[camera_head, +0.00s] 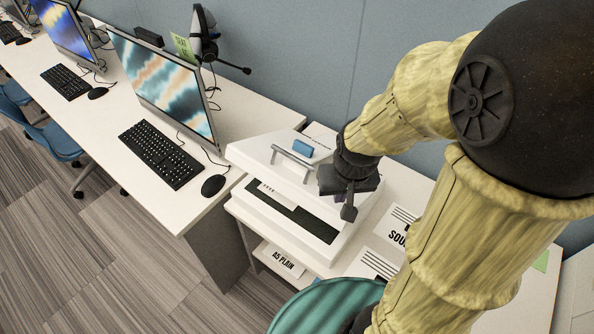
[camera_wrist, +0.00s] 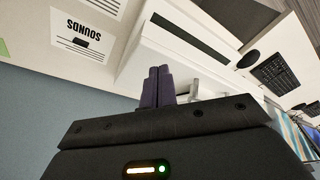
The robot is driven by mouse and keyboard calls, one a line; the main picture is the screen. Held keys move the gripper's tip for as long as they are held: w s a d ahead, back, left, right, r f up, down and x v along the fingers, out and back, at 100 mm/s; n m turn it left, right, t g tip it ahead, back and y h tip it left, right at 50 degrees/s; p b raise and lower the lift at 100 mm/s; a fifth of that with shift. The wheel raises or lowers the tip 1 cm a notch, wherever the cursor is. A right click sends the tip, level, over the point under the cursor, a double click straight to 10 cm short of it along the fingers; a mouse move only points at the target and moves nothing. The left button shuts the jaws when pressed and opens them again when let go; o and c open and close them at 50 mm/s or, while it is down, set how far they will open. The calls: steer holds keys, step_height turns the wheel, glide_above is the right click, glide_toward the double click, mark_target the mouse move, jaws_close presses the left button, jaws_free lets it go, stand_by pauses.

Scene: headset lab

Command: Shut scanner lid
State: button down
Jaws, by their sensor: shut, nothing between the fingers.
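The white scanner (camera_head: 328,251) stands on the white desk in the head view. Its lid (camera_head: 257,152) is raised at a slant, showing the dark glass strip (camera_head: 302,219) below. A grey bar handle (camera_head: 290,163) and a small blue block (camera_head: 303,148) are on the lid. My gripper (camera_head: 348,213) points down at the right side of the lid, fingers together and empty; I cannot tell whether it touches. In the wrist view the shut fingers (camera_wrist: 157,72) show before the scanner body (camera_wrist: 155,50), with the dark strip (camera_wrist: 188,38) beyond.
A keyboard (camera_head: 161,154), mouse (camera_head: 213,185) and monitor (camera_head: 165,82) are on the desk to the left. A "SOUNDS" sheet (camera_head: 397,228) lies right of the scanner. An "A5 PLAIN" label (camera_head: 286,262) is below it. A teal round seat (camera_head: 325,305) stands in front.

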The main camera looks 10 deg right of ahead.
mark_target(294, 184)
steer(key=w+a+r+m+g+y+p, duration=0.1)
steer(key=w+r+m+g+y+p, duration=0.1)
steer(key=w, duration=0.5)
steer(key=w+a+r+m+g+y+p, duration=0.1)
steer(key=w+r+m+g+p, duration=0.3)
steer(key=w+p, duration=0.4)
steer(key=a+r+m, duration=0.1)
steer(key=m, duration=0.1)
steer(key=shift+w+a+r+m+y, duration=0.15)
steer(key=shift+w+a+m+y, duration=0.15)
steer(key=shift+y, duration=0.1)
steer(key=shift+s, duration=0.1)
steer(key=p+x, duration=0.5)
steer(key=x, duration=0.9)
steer(key=shift+s+d, duration=0.1)
